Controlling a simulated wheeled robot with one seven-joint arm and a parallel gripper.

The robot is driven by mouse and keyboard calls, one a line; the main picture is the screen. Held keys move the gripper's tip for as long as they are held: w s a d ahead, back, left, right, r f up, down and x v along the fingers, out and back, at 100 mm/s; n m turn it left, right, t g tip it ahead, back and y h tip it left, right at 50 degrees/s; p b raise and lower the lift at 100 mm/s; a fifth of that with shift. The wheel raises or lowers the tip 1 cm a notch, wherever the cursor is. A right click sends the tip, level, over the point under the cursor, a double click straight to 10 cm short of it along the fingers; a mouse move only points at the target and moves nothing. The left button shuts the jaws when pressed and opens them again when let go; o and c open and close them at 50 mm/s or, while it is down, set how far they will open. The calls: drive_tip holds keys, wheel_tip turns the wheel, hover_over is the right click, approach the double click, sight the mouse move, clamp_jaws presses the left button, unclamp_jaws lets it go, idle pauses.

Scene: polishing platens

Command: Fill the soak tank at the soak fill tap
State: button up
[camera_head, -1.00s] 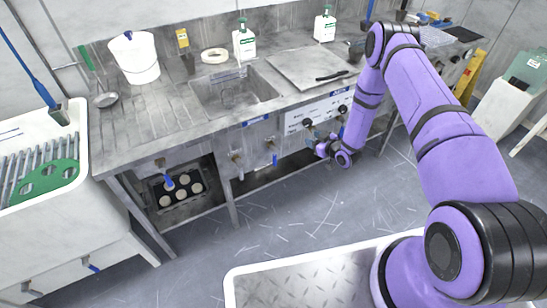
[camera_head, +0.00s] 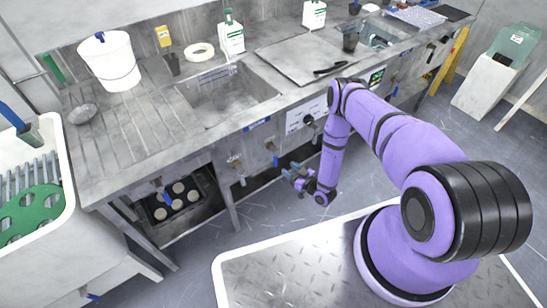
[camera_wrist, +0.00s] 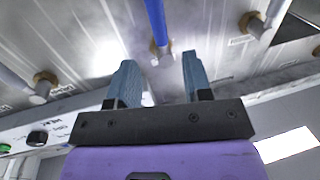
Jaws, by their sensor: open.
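My gripper (camera_head: 300,174) is low in front of the counter's front panel, near a tap (camera_head: 272,147) with a blue lever (camera_head: 275,161). In the wrist view my gripper (camera_wrist: 158,80) has its two blue-grey fingers apart, with nothing between them. The blue lever (camera_wrist: 156,22) lies ahead of the fingertips, about in line with the gap; contact cannot be told. Which basin is the soak tank cannot be read.
Another tap (camera_head: 237,165) is to the left, and a white control panel (camera_head: 306,114) to the right. A white bucket (camera_head: 110,62) and bottles (camera_head: 231,36) stand on the counter. A white tank (camera_head: 55,235) with a green rack is at left. Floor before the counter (camera_head: 285,215) is clear.

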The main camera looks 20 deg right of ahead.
sight(276, 158)
drive_tip(key=x, duration=0.8)
drive_tip(key=shift+w+a, duration=0.15)
drive_tip(key=shift+w, duration=0.15)
clamp_jaws()
